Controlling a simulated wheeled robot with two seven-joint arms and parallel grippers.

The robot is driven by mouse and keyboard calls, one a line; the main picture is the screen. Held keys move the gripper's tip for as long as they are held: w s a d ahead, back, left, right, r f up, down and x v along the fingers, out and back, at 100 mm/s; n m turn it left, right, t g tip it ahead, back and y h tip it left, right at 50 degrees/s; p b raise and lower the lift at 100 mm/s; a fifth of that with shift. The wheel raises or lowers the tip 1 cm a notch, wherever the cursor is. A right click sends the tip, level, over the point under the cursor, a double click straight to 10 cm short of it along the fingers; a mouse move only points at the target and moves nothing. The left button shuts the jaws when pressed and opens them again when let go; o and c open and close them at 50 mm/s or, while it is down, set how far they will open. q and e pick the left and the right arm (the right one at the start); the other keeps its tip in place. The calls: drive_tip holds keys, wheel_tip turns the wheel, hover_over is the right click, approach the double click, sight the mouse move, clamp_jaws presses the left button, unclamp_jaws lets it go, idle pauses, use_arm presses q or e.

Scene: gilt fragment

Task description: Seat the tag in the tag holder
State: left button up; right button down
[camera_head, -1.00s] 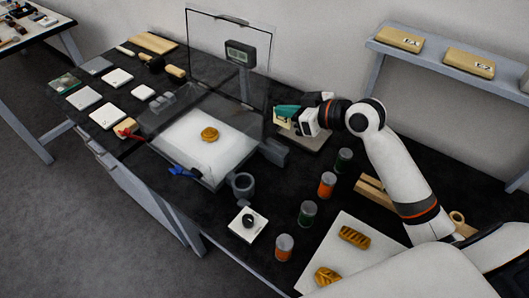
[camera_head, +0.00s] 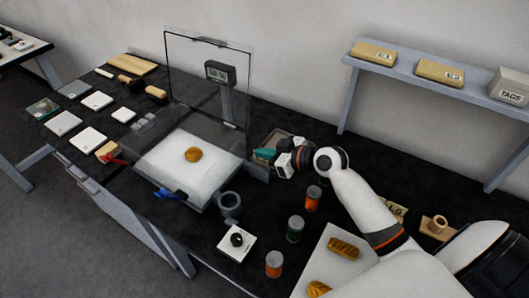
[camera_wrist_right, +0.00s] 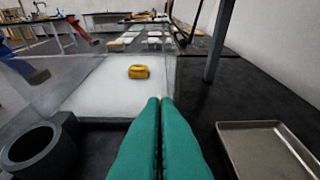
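My right gripper (camera_head: 264,154) is low beside the grey metal tray in the head view. My left gripper is not in view.
The empty tray (camera_wrist_right: 232,128) is right of the fingers. A TAGS bin (camera_head: 511,88) is on the shelf.

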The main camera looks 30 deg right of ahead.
drive_tip(key=shift+f, duration=0.15)
drive_tip(key=c, duration=1.7)
unclamp_jaws()
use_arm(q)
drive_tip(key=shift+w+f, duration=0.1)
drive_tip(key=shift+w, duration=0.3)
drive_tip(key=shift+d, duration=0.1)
